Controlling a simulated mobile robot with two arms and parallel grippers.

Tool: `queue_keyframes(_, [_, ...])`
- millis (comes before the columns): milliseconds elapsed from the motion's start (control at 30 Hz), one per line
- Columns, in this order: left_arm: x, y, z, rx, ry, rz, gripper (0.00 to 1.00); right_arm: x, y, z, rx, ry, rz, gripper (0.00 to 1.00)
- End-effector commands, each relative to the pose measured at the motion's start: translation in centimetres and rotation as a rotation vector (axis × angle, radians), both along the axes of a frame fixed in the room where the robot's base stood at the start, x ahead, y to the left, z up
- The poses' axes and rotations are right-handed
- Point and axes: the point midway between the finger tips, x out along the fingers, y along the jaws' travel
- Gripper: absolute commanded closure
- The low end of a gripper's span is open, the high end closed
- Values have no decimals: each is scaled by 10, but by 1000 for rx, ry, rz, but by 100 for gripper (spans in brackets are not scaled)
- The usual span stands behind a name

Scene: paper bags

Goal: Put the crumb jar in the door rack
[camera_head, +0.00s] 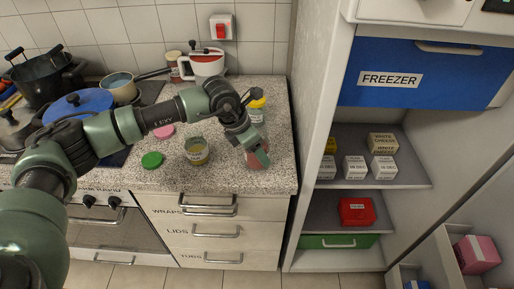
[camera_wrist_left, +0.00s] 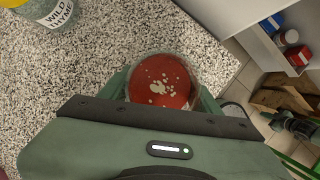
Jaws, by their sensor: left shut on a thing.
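My left gripper (camera_head: 258,158) is at the front right of the speckled counter, its fingers on both sides of a round jar with red contents (camera_head: 252,160). In the left wrist view this jar (camera_wrist_left: 160,82) sits between the fingers, seen from above, with pale flecks over the red. Its label is hidden, so I cannot tell if it is the crumb jar. Another jar with yellowish contents (camera_head: 197,152) stands on the counter to the left. The door rack (camera_head: 447,268) is at the lower right, holding a pink box (camera_head: 477,254). My right gripper is not seen.
A yellow-lidded jar (camera_head: 256,112) labelled wild thyme stands behind the gripper. A green lid (camera_head: 152,160) and a pink lid (camera_head: 163,132) lie on the counter. The open fridge has white cartons (camera_head: 354,167) and a red box (camera_head: 357,211) on its shelves.

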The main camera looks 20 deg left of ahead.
Motion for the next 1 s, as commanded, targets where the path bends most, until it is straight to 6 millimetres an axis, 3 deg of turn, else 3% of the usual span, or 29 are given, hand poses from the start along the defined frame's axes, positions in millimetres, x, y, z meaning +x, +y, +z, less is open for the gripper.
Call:
queue_keyframes(267, [1,-1,-2,-2,-4,-1,100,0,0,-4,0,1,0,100])
queue_keyframes(300, [0,0,-2,-1,-1,0,32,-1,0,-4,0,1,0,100])
queue_keyframes(367, [0,0,-1,-1,-1,0,16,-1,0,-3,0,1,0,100])
queue_keyframes(767, [0,0,3,0,-1,0,16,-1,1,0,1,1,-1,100])
queue_keyframes(1000, [-11,12,39,0,-7,0,16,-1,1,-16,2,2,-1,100])
